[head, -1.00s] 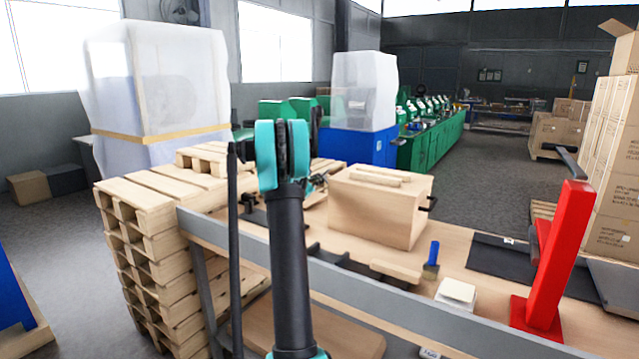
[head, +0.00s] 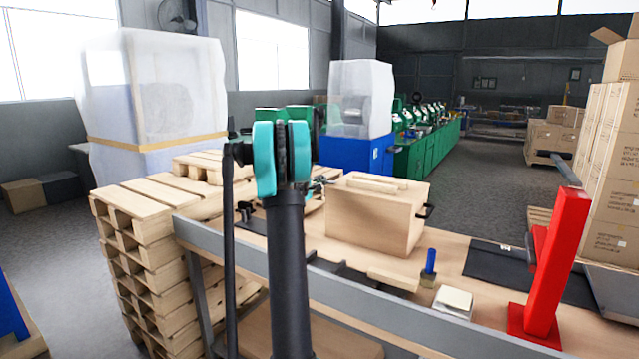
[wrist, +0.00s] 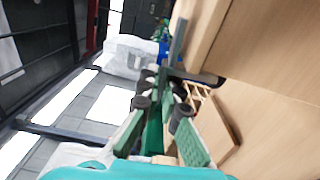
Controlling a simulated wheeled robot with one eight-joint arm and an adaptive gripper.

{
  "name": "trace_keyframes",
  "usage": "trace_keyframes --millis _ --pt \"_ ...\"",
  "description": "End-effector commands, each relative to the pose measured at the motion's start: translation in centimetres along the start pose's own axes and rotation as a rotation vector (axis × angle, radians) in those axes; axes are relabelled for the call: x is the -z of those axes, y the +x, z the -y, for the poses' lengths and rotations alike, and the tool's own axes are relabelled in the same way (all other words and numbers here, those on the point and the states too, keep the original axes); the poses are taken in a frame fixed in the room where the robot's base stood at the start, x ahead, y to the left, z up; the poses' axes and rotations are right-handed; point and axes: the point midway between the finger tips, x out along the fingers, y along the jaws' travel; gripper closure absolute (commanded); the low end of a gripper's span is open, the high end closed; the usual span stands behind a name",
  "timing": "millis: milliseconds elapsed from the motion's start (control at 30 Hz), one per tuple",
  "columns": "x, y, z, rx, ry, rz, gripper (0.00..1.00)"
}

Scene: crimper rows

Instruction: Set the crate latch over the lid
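The crate (head: 365,228) is a pale wooden box on the workbench. Its lid (head: 360,192) carries a wooden batten. A dark handle-like fitting (head: 425,211) is on its right side. My gripper (head: 322,183) is at the crate's upper left edge, small and partly hidden by my arm. In the wrist view, the green fingers of my gripper (wrist: 162,92) reach toward a grey metal bar (wrist: 178,42), which looks like the latch, with a dark piece at its foot beside the crate (wrist: 245,45). Whether the fingertips are closed on the bar is unclear.
The workbench (head: 455,265) also holds a blue-handled tool (head: 430,266), a small white-topped block (head: 454,301), a dark mat (head: 490,267) and a red stand (head: 553,265). Stacked pallets (head: 140,235) are at the left. A grey rail (head: 350,295) runs along the bench's front.

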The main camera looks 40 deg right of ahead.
Motion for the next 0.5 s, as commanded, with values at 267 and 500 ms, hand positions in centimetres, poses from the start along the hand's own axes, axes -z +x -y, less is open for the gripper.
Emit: trace_keyframes --millis 267,500 --pt "-0.4 -0.02 -0.08 0.001 0.072 0.002 1.0" --pt "-0.45 -0.02 -0.09 0.001 0.082 0.002 1.0"
